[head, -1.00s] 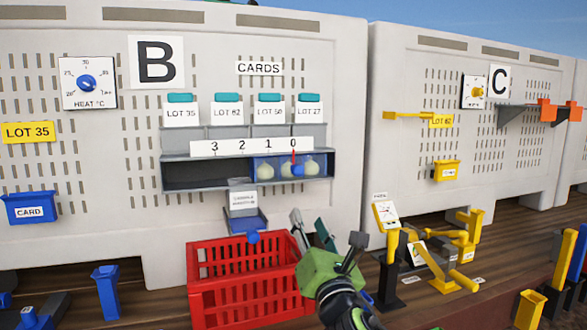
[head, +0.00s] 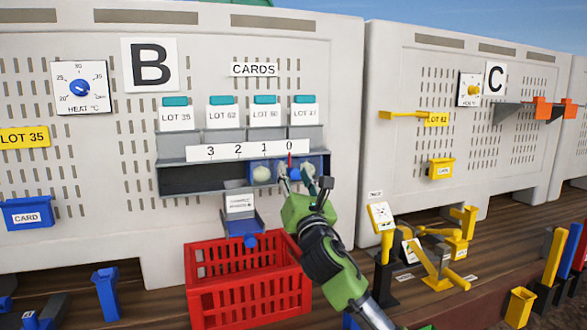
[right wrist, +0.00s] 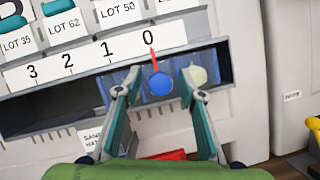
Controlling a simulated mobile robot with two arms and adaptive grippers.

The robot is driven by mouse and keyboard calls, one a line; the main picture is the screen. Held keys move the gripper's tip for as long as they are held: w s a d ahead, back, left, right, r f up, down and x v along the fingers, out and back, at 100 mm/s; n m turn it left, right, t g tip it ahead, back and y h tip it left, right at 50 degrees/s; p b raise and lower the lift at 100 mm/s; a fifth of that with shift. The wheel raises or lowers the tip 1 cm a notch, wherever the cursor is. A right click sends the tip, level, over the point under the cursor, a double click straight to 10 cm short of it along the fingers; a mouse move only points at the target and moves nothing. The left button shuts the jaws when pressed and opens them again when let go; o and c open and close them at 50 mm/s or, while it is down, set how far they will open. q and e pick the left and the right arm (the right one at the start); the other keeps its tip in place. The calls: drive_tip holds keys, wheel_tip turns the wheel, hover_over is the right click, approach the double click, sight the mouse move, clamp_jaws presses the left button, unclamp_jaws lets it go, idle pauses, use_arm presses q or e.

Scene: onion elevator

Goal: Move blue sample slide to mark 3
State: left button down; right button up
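The blue sample slide, with a round blue knob (head: 294,173) and pale round onions in it, sits at the right end of a dark grey track. Its red pointer stands at 0. Mark 3 (head: 211,151) is on the white scale toward the left. My right gripper (head: 303,178) is open in front of the slide. In the right wrist view the knob (right wrist: 160,85) shows between the two spread fingers, with gaps on both sides; whether the fingertips reach it in depth I cannot tell. My left gripper is not in view.
The track left of the slide is empty (head: 200,180). Below it are a small blue tray (head: 246,226) with a blue knob and a red crate (head: 200,290). LOT card slots with teal tops are above the scale. Yellow levers (head: 440,265) stand at the right.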

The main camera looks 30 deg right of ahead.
sight(266, 166)
drive_tip(key=shift+w+d+r, duration=0.1)
drive_tip(key=shift+w+d, duration=0.1)
drive_tip(key=shift+w, duration=0.25)
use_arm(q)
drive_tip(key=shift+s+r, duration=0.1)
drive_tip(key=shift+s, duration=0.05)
use_arm(e)
clamp_jaws()
drive_tip(key=a, duration=0.2)
drive_tip(key=w+a+p, duration=0.1)
drive_tip(key=a, duration=0.3)
drive_tip(key=shift+w+a+p, duration=0.25)
drive_tip(key=shift+a+p, duration=0.1)
drive_tip(key=shift+a, duration=0.05)
drive_tip(key=shift+d, duration=0.2)
unclamp_jaws()
drive_tip(key=shift+d, duration=0.15)
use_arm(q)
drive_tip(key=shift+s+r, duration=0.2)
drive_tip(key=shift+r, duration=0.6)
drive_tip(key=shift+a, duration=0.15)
use_arm(e)
drive_tip(key=shift+s, duration=0.1)
